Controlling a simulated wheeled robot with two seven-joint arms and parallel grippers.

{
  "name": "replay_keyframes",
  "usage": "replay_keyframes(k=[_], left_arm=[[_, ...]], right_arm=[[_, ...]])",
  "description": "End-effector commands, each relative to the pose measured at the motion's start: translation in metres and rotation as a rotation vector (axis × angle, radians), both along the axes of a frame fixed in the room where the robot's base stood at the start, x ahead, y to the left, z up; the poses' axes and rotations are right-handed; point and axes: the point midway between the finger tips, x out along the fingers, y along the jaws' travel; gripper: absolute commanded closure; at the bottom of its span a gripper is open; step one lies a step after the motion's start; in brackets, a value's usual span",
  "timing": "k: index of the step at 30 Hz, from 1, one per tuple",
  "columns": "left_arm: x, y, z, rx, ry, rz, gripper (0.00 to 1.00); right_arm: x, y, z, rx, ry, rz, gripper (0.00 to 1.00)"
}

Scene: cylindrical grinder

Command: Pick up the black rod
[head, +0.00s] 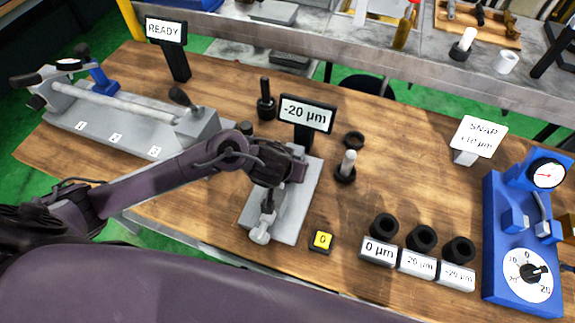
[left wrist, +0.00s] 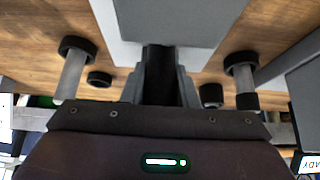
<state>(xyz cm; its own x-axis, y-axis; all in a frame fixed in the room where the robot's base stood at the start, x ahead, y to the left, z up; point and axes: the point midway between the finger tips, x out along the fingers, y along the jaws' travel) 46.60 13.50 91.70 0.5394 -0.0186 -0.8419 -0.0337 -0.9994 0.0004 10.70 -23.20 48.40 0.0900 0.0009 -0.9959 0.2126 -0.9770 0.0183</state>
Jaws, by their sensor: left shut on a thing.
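My left gripper (head: 277,172) is over the grey fixture plate (head: 285,222) in the head view. In the left wrist view its two grey fingers (left wrist: 159,80) are shut on a dark piece, the black rod (left wrist: 158,66), between them. The rod reaches toward the grey plate; whether it touches the plate cannot be told, and its lower end is hidden. In the head view the arm hides the held rod. Another dark upright piece (head: 264,97) stands in a black base behind the arm. My right gripper is not in view.
The -20 µm display (head: 306,113) stands close behind the gripper. A white pin (head: 347,162) in a black holder is to the right. Labelled blocks with black rings (head: 421,238), a yellow button (head: 321,240) and a blue gauge (head: 520,245) stand further right. Bare wood lies between.

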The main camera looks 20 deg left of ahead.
Motion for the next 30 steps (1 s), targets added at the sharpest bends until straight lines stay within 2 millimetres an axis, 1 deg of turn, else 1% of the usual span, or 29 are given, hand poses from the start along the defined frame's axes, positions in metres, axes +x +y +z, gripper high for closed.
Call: replay_keyframes(k=[1, 5, 11, 14, 21, 24, 26, 27, 30], left_arm=[[0.001, -0.001, 0.007, -0.004, -0.003, 0.001, 1.00], [0.000, -0.001, 0.023, -0.004, -0.003, 0.001, 1.00], [0.000, -0.001, 0.062, -0.006, -0.003, 0.002, 1.00], [0.001, -0.002, 0.085, -0.008, -0.003, 0.002, 1.00], [0.000, -0.002, 0.149, -0.008, -0.002, 0.002, 1.00], [0.000, -0.002, 0.172, -0.007, -0.002, 0.002, 1.00], [0.000, -0.001, 0.181, -0.007, -0.001, 0.003, 1.00], [0.000, -0.003, 0.180, -0.010, -0.003, 0.000, 1.00], [0.001, -0.003, 0.188, -0.008, -0.004, 0.000, 1.00]], right_arm=[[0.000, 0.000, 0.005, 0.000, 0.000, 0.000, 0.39], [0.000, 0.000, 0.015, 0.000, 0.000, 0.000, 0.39], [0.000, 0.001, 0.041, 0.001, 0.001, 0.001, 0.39], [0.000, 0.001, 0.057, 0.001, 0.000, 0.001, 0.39], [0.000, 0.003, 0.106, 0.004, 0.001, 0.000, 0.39], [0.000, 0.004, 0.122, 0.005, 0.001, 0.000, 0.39], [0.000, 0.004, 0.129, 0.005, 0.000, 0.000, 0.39], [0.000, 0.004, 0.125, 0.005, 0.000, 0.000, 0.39], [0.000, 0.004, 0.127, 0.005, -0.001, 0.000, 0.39]])
